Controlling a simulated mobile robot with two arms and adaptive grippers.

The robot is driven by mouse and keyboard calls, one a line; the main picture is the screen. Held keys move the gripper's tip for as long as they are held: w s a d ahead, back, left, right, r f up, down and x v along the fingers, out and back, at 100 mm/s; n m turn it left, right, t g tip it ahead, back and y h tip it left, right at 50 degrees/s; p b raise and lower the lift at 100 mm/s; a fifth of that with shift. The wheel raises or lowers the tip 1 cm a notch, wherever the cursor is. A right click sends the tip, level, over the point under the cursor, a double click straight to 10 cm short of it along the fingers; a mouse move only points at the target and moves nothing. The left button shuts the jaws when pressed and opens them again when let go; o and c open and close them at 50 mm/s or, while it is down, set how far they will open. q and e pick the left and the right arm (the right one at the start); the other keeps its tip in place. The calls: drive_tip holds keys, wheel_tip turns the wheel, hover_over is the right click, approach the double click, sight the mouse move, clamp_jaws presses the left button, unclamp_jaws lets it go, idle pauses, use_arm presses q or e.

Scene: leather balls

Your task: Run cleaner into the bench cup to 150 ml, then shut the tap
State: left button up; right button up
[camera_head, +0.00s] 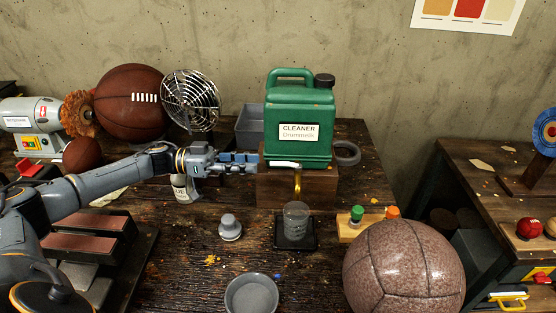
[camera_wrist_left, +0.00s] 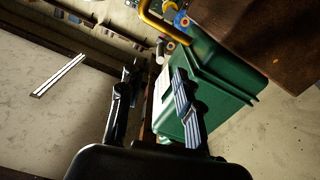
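The green cleaner jug (camera_head: 300,112) stands on a wooden block (camera_head: 318,188) on the bench. Its brass tap spout (camera_head: 297,182) points down at the front, with a white lever (camera_head: 284,164) above it reaching left. The clear bench cup (camera_head: 296,217) stands upright on a black pad (camera_head: 296,243) below the spout. I cannot make out its level or marks. My left gripper (camera_head: 256,163) is just left of the lever's end. My right gripper is not in view.
A grey stopper-like piece (camera_head: 230,228) and a grey dish (camera_head: 252,294) stand in front. A brown leather ball (camera_head: 404,268) is at front right, beside a wooden holder (camera_head: 352,230). A bottle (camera_head: 184,188) is below my left wrist. A wire fan guard (camera_head: 190,100) stands behind.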

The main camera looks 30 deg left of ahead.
sight(278, 164)
use_arm(q)
drive_tip(key=p+x, duration=0.1)
drive_tip(key=x, duration=0.5)
drive_tip(key=shift+w+d+r, duration=0.1)
drive_tip(key=shift+d+r, duration=0.05)
drive_tip(key=shift+d, duration=0.05)
drive_tip(key=shift+w+d+p, duration=0.3)
drive_tip(key=shift+d+p, duration=0.05)
drive_tip(key=shift+d, duration=0.25)
clamp_jaws()
